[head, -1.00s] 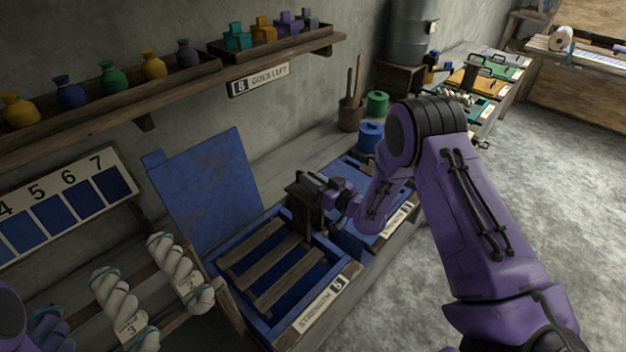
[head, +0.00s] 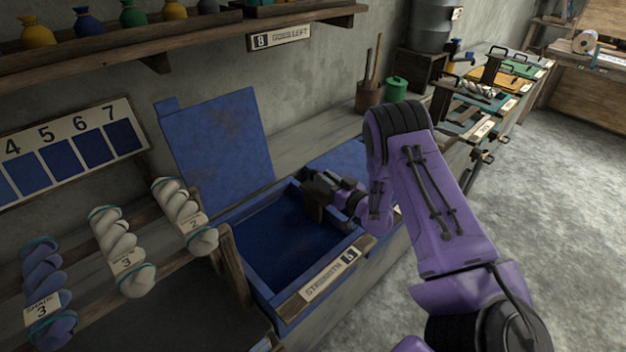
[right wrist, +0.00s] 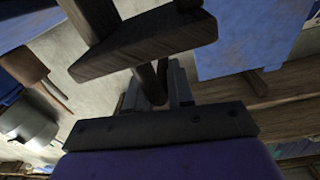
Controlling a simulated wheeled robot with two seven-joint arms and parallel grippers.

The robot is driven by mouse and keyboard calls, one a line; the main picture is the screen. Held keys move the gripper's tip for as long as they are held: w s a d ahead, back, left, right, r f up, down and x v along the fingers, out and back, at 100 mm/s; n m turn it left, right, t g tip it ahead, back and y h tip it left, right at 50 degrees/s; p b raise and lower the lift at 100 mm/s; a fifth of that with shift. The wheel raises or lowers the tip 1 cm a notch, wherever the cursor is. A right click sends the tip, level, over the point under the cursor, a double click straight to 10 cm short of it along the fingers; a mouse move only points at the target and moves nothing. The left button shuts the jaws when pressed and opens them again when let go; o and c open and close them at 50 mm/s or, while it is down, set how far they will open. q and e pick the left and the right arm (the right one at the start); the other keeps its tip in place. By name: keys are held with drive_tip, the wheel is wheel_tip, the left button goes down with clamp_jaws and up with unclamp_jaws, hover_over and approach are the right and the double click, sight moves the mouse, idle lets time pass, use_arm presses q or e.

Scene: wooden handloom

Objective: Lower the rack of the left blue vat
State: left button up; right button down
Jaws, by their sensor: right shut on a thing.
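The left blue vat (head: 262,292) stands with its blue lid (head: 220,145) raised against the wall. Inside I see plain dark blue; the rack's slats do not show. A dark wooden upright (head: 314,210), seemingly part of the rack, rises at the vat's right side. My right gripper (head: 322,187) is at this upright, shut on it. In the right wrist view, the dark wooden rack piece (right wrist: 145,45) is large and close, with a bar running down to the fingers (right wrist: 158,95). My left gripper is out of view.
A closed blue vat lid (head: 340,155) lies just right. Twisted skeins (head: 118,250) hang on rails at the left. A number board (head: 75,150) and a shelf (head: 180,42) are on the wall. A green pot (head: 396,89) stands behind my right arm. Open floor (head: 560,220) lies right.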

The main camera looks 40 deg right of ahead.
drive_tip(key=shift+f+y, duration=0.35)
drive_tip(key=shift+y, duration=0.35)
drive_tip(key=c, duration=1.2)
unclamp_jaws()
drive_tip(key=shift+w, duration=0.15)
drive_tip(key=shift+o, duration=0.4)
drive_tip(key=shift+w+a, duration=0.25)
drive_tip(key=shift+a, duration=0.05)
drive_tip(key=shift+w+a, duration=0.1)
drive_tip(key=shift+a, duration=0.15)
drive_tip(key=shift+r, duration=0.1)
drive_tip(key=shift+s+d, duration=0.45)
drive_tip(key=shift+d, duration=0.2)
drive_tip(key=shift+s+f, duration=0.2)
drive_tip(key=shift+s, duration=0.05)
drive_tip(key=s, duration=0.3)
drive_tip(key=s+b, duration=0.1)
drive_tip(key=s, duration=0.2)
drive_tip(key=s+d+b, duration=0.1)
drive_tip(key=s, duration=0.2)
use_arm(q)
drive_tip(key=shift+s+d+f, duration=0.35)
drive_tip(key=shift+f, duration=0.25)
use_arm(e)
drive_tip(key=shift+s, duration=0.45)
